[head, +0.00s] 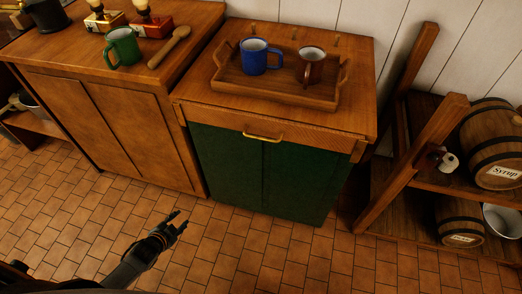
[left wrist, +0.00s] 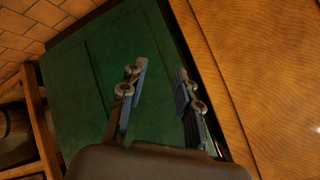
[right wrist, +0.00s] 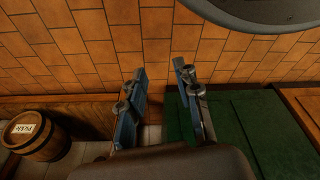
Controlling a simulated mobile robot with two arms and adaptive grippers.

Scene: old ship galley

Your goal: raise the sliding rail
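A wooden strip with a brass handle (head: 263,137) runs along the top front edge of the green-fronted cabinet (head: 225,165). It looks like the sliding rail and sits low, below the wooden top; I cannot be sure. My left gripper (head: 178,222) is open and empty above the floor, in front and to the left of the cabinet, apart from the handle. In the left wrist view its fingers (left wrist: 159,75) are apart with the green panel (left wrist: 95,80) beyond. My right gripper (right wrist: 160,70) is open and empty in the right wrist view and outside the head view.
A wooden tray (head: 285,92) with a blue mug (head: 253,57) and a brown mug (head: 311,67) stands on the cabinet. A counter on the left holds a green mug (head: 122,47) and a wooden spoon (head: 169,48). A rack with barrels (head: 493,140) stands right. The floor in front is clear.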

